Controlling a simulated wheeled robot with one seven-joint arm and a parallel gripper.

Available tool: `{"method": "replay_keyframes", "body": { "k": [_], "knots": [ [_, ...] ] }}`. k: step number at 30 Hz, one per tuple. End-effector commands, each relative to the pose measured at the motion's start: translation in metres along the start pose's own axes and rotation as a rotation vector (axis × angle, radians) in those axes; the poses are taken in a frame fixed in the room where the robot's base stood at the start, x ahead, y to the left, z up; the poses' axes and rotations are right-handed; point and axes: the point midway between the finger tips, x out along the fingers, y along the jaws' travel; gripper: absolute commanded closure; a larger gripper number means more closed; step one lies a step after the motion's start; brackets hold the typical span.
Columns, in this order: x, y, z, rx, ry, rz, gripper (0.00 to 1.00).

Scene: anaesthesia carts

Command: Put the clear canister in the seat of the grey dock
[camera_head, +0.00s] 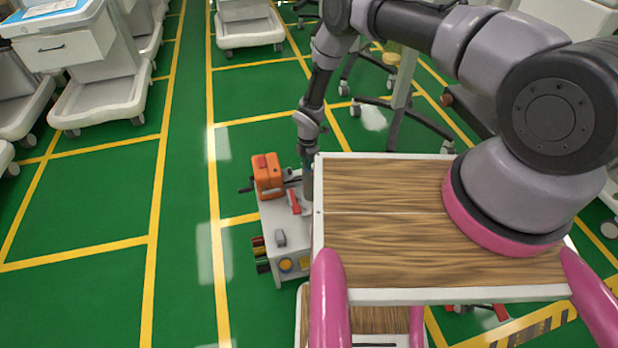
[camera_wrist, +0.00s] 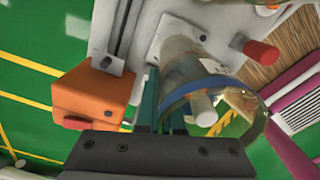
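In the wrist view, a clear canister (camera_wrist: 182,75) with a wide round rim lies just right of my gripper's teal fingers (camera_wrist: 163,112). The right finger overlaps its edge in the picture. The fingers stand a small gap apart, and I cannot tell whether they press on it. The canister's far end is by a light grey surface of the grey dock (camera_wrist: 148,42); I cannot tell whether it is seated. In the head view, my gripper's tip is hidden behind the wooden top, and the canister cannot be made out. The dock seems part of the grey unit (camera_head: 268,215).
An orange box (camera_head: 268,175) stands on the grey unit, and also shows left of my fingers in the wrist view (camera_wrist: 92,98). A red handle (camera_head: 294,202) and a grey block (camera_head: 280,239) are nearby. White carts (camera_head: 100,95) stand left; green floor between is clear.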

Motion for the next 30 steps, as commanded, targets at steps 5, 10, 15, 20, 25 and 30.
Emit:
{"method": "replay_keyframes", "body": {
  "k": [5, 10, 15, 20, 25, 30],
  "knots": [
    [0.022, 0.000, 0.000, 0.001, 0.000, -0.001, 1.00],
    [0.042, 0.001, 0.000, 0.003, 0.000, 0.001, 1.00],
    [0.044, 0.001, 0.000, 0.002, 0.000, 0.001, 1.00],
    [0.045, 0.001, 0.000, 0.002, 0.000, 0.001, 1.00],
    [0.047, 0.000, 0.000, 0.002, 0.000, 0.000, 0.67],
    [0.047, 0.000, 0.000, 0.002, 0.000, 0.000, 0.67]
  ]
}}
